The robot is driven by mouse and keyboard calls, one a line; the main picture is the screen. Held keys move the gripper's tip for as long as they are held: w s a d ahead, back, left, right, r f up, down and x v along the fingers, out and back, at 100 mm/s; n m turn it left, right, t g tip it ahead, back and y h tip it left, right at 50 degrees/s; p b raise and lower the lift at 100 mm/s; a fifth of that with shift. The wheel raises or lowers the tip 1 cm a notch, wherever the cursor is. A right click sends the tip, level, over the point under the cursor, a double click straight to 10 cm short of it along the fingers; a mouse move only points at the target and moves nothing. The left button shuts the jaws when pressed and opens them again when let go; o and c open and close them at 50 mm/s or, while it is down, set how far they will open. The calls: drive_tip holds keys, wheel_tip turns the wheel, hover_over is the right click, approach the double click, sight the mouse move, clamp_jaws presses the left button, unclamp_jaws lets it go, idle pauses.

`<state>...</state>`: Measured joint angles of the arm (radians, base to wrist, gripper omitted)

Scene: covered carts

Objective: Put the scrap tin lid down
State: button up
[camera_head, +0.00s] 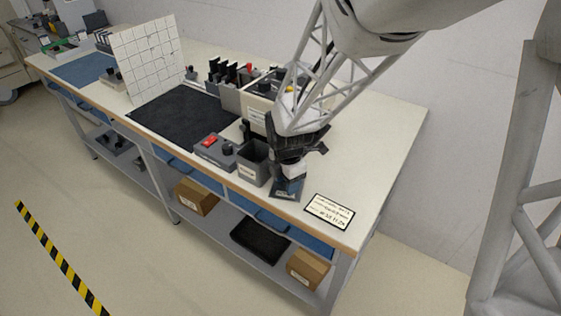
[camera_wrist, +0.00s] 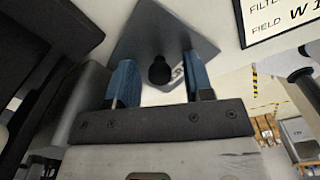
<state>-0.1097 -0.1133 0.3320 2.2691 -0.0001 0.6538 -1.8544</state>
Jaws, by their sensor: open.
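The scrap tin lid is a blue-grey square plate with a black knob. It appears to lie flat on the bench near the front edge in the head view (camera_head: 287,190), and it fills the upper middle of the wrist view (camera_wrist: 165,32). My gripper (camera_head: 291,174) is right above it. In the wrist view my gripper (camera_wrist: 160,82) is open, with one blue finger on each side of the knob and a gap to each. The dark grey scrap tin (camera_head: 253,165) stands uncovered just left of the lid, with a label on its front.
A printed card (camera_head: 330,210) lies right of the lid. A grey box with a red part (camera_head: 214,150) stands left of the tin. Behind are a labelled light bin (camera_head: 258,114) and dark holders. The bench top (camera_head: 385,135) is clear at the right.

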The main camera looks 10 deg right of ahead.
wheel_tip(320, 180, up, 12)
idle(0.7)
drive_tip(key=shift+s+r, duration=0.1)
drive_tip(key=shift+r, duration=0.05)
idle(0.5)
drive_tip(key=s+d+r+m+t, duration=0.1)
drive_tip(key=s+d+r+m, duration=0.2)
drive_tip(key=s+m, duration=0.7)
drive_tip(key=s+d+r+m+t, duration=0.1)
drive_tip(key=s+d+r+m, duration=0.2)
drive_tip(key=s+m, duration=0.7)
wheel_tip(320, 180, up, 2)
drive_tip(key=m, duration=0.2)
drive_tip(key=shift+m+t, duration=0.3)
